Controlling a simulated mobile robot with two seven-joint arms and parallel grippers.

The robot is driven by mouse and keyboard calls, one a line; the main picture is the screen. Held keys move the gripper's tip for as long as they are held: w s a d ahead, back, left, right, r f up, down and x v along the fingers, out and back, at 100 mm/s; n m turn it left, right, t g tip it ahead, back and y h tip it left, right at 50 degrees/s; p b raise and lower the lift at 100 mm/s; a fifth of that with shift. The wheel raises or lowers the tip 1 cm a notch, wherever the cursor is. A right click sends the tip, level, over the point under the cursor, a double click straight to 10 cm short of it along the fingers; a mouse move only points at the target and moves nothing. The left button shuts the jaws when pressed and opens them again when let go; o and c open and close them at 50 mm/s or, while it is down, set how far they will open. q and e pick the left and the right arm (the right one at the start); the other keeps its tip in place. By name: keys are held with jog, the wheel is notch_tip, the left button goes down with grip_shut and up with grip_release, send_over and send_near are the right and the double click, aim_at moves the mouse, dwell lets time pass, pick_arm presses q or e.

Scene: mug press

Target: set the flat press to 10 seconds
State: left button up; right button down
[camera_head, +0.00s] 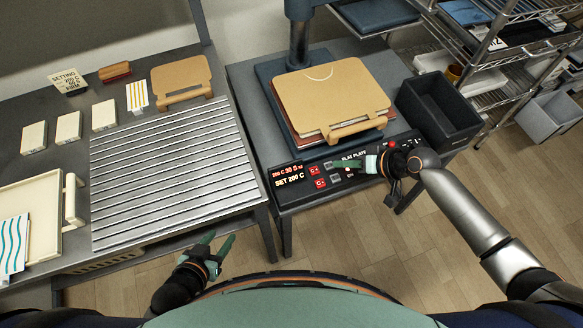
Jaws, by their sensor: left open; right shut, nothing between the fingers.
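The flat press (260,85) stands on the right table, with a tan board with a handle (330,97) lying on top. Its dark control panel (310,195) faces me, with a red display (286,168) that seems to read 200 C and 30 S, and "SET 200 C" below it. Red and dark buttons (315,171) sit right of the display. My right gripper (341,164) is shut and empty, its fingertips over the panel just right of the buttons; I cannot tell whether they touch. My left gripper (214,242) is open and empty, low in front of the left table's edge.
The left table holds a slatted metal rack (165,170), several cream blocks (69,128), a tan handled board (181,78), a cream tray (30,215) and a sign (69,81). A black bin (440,108) stands right of the press. Wire shelves (500,60) stand at the right.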

dwell(0.3)
jog(key=shift+n+b, duration=0.3)
jog(key=shift+n, duration=0.3)
notch_tip(320, 180, up, 4)
jog(key=n+t+h+b, duration=0.1)
jog(key=n, duration=0.3)
jog(key=n+h+b, duration=0.1)
jog(key=n, duration=0.3)
jog(key=n+t+b, duration=0.1)
jog(key=n+b, duration=0.1)
jog(key=n, duration=0.2)
jog(key=shift+t+h, duration=0.3)
jog(key=shift+h, duration=0.1)
jog(key=shift+f, duration=0.15)
